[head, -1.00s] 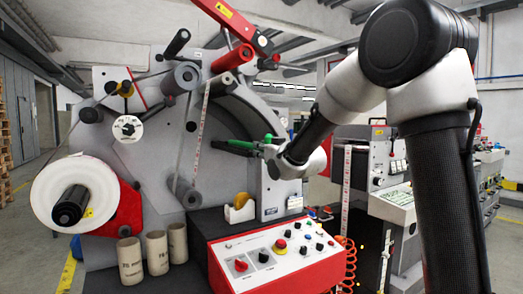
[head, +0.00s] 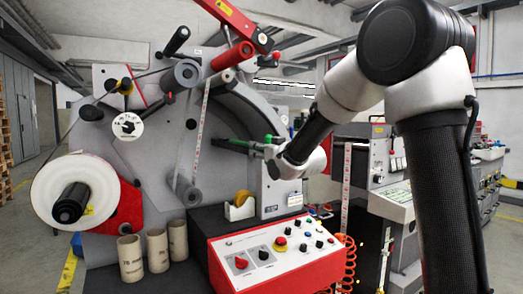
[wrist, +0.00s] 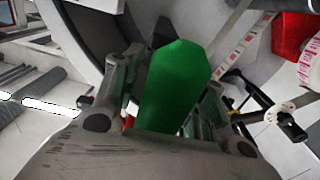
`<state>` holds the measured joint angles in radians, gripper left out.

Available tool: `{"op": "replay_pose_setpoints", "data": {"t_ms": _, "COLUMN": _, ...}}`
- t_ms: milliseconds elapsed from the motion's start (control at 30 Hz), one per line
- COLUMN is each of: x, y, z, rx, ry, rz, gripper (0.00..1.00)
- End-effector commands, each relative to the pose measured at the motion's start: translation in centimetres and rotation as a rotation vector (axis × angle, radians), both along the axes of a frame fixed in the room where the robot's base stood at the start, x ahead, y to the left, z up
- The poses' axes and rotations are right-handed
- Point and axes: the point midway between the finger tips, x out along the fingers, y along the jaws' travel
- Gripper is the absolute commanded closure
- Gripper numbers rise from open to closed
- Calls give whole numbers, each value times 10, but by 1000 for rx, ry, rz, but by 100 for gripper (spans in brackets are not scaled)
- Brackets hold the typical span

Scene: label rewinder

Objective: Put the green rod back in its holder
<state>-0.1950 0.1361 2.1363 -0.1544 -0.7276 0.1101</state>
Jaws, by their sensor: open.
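The green rod (head: 240,143) lies nearly level at the left of my gripper in the head view, in front of the grey machine panel. A dark stretch continues from its left end. In the wrist view the green rod (wrist: 180,78) appears large, its broad end between the fingers. My gripper (head: 268,150) is open around or beside the rod; its fingers (wrist: 165,95) show at both sides of it in the wrist view. I cannot tell whether either finger touches it. The holder cannot be made out clearly, and I cannot tell whether the rod is seated in it.
The grey rewinder carries a large white roll (head: 98,188) and several rollers. A red-edged control box (head: 275,255) stands below my gripper, beside a tape dispenser (head: 240,207). Cardboard cores (head: 157,250) stand at the left. Another machine (head: 392,200) is at the right.

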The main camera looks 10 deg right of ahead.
Motion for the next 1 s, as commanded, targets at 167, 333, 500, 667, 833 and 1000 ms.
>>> {"op": "replay_pose_setpoints", "data": {"t_ms": 167, "x": -11, "y": -4, "z": 0, "rx": 0, "ry": 1, "rz": -1, "gripper": 58}}
{"op": "replay_pose_setpoints", "data": {"t_ms": 333, "x": -45, "y": -14, "z": 0, "rx": 0, "ry": -1, "rz": -2, "gripper": 58}}
{"op": "replay_pose_setpoints", "data": {"t_ms": 500, "x": -81, "y": -25, "z": -1, "rx": 0, "ry": -1, "rz": -1, "gripper": 58}}
{"op": "replay_pose_setpoints", "data": {"t_ms": 667, "x": -105, "y": -33, "z": -2, "rx": 0, "ry": -1, "rz": -1, "gripper": 58}}
{"op": "replay_pose_setpoints", "data": {"t_ms": 833, "x": -114, "y": -37, "z": -15, "rx": -25, "ry": 47, "rz": -9, "gripper": 58}}
{"op": "replay_pose_setpoints", "data": {"t_ms": 1000, "x": -129, "y": -56, "z": -95, "rx": -128, "ry": 364, "rz": -66, "gripper": 58}}
